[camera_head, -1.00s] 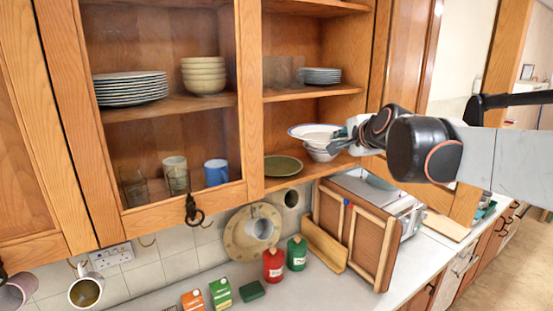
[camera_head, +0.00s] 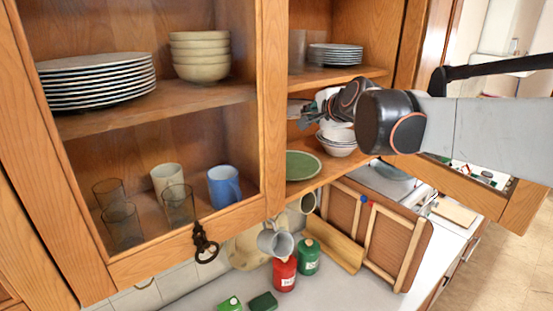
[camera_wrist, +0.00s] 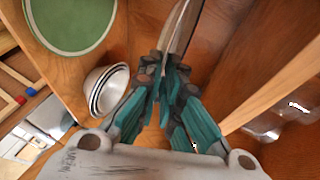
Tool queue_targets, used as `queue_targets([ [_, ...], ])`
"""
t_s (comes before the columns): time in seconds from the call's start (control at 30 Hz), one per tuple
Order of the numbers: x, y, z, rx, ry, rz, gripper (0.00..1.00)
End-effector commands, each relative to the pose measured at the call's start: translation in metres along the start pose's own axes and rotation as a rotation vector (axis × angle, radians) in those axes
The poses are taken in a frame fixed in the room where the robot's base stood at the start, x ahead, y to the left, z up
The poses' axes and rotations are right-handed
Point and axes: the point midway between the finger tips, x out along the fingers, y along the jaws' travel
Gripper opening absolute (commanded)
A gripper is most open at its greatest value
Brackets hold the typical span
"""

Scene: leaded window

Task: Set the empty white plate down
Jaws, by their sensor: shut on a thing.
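My gripper (camera_wrist: 166,75) is shut on the white plate (camera_wrist: 183,28), which shows almost edge-on between the fingertips in the wrist view. In the head view my gripper (camera_head: 316,108) reaches into the open right compartment of the cupboard, and only a small part of the plate (camera_head: 297,107) shows. The plate is held above the lower shelf. A stack of white bowls (camera_head: 338,149) stands on that shelf, below and beside my gripper; it also shows in the wrist view (camera_wrist: 106,92). A green plate (camera_head: 303,166) lies left of the bowls.
The upper shelf (camera_head: 330,79) with stacked plates (camera_head: 334,57) is close above my gripper. A glazed door (camera_head: 262,130) borders the compartment on the left. The lower shelf's front strip by the green plate is clear. Below, a wooden rack (camera_head: 372,235) stands on the counter.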

Motion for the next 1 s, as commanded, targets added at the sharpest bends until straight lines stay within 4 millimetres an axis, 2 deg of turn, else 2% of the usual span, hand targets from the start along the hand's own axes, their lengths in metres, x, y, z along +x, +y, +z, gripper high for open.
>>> queue_targets([
  [0.5,0.043,0.106,0.008,0.0,0.0,-0.001,0.0],
  [1.0,0.063,0.157,0.012,0.0,0.0,-0.001,0.0],
])
